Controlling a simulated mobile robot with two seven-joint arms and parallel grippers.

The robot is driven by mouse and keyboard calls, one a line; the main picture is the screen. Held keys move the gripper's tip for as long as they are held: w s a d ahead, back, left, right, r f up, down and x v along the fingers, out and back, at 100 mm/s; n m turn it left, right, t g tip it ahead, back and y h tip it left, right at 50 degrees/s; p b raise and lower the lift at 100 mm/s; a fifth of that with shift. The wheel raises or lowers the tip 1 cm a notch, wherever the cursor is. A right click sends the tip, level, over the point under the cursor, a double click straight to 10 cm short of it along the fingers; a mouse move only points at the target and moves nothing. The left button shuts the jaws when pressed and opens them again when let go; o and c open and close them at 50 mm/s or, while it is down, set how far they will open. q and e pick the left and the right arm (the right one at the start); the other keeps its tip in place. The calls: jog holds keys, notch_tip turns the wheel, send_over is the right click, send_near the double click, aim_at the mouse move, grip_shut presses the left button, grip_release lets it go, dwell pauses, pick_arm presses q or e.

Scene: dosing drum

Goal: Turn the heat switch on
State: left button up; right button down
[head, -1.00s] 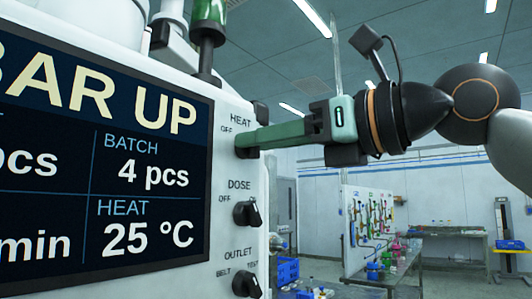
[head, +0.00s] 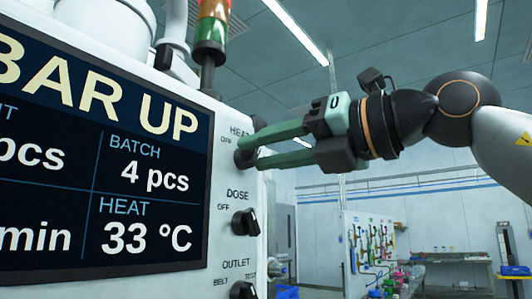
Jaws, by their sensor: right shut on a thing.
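The heat switch (head: 244,157) is a dark knob on the white panel, below the label HEAT, with OFF marked at its upper left. My right gripper (head: 258,150) comes in from the right with its two green fingers at the knob, one above the other, shut on it. The fingers partly hide the knob, so its exact pointing is hard to tell. The display (head: 100,160) to the left reads HEAT 33 °C and BATCH 4 pcs. My left gripper is not in view.
The dose knob (head: 245,222) and the outlet knob (head: 243,290) sit below on the same panel. A signal tower (head: 211,30) stands on top of the machine, its orange part bright. Beyond are a pegboard (head: 370,245) and a table (head: 450,259). The space right of the panel is open.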

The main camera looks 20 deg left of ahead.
jog(key=shift+r, duration=0.1)
dwell(0.3)
jog(key=c, duration=0.5)
grip_release()
jog(key=b+v, duration=0.3)
jog(key=v, duration=0.9)
jog(key=shift+d, duration=0.3)
